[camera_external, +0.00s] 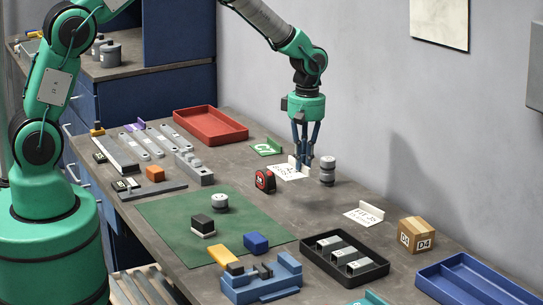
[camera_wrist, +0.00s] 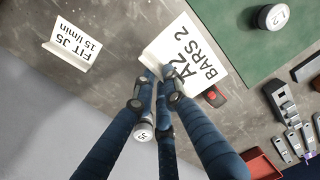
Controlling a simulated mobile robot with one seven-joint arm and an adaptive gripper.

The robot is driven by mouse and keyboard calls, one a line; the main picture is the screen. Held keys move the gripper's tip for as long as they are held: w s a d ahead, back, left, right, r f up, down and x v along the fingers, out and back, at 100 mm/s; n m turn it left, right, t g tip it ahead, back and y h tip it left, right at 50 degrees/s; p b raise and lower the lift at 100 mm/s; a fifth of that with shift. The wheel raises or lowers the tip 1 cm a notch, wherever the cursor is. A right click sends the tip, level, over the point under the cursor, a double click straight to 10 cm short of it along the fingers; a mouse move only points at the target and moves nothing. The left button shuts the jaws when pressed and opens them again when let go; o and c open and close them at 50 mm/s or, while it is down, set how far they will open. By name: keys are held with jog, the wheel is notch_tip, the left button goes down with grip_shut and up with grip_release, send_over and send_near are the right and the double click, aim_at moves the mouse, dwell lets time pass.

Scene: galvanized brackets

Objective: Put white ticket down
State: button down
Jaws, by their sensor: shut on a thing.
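The white ticket (camera_external: 288,173) has black lettering and a raised back edge. In the wrist view the ticket (camera_wrist: 198,62) reads "A2 BARS 2". My gripper (camera_external: 302,164) points down at its back edge, with the fingers closed on that edge. In the wrist view my gripper (camera_wrist: 160,82) covers part of the ticket's edge. The ticket is at or just above the grey table (camera_external: 320,207); I cannot tell whether it touches. A second white ticket (camera_external: 364,214), reading "FIT J5 15 l/min" in the wrist view (camera_wrist: 73,44), stands apart to the right.
A grey cylinder (camera_external: 327,171) stands close right of my gripper. A red tape measure (camera_external: 265,181) is in front of the ticket. A green mat (camera_external: 165,222), black tray (camera_external: 373,272), red tray (camera_external: 210,126) and cardboard box (camera_external: 416,235) stand around. Bare table lies between the two tickets.

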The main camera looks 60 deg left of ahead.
jog(key=w+a+m+p, duration=0.2)
jog(key=w+a, duration=0.6)
jog(key=a, duration=0.4)
jog(key=w+a+m+p, duration=0.2)
jog(key=w+a, duration=0.6)
jog(key=a, duration=0.4)
jog(key=shift+f+t+p, duration=0.3)
jog(key=shift+p, duration=0.1)
jog(key=shift+f, duration=3.15)
jog(key=shift+f, duration=0.1)
jog(key=shift+f, duration=1.8)
jog(key=shift+f, duration=0.1)
jog(key=c, duration=1.8)
grip_release()
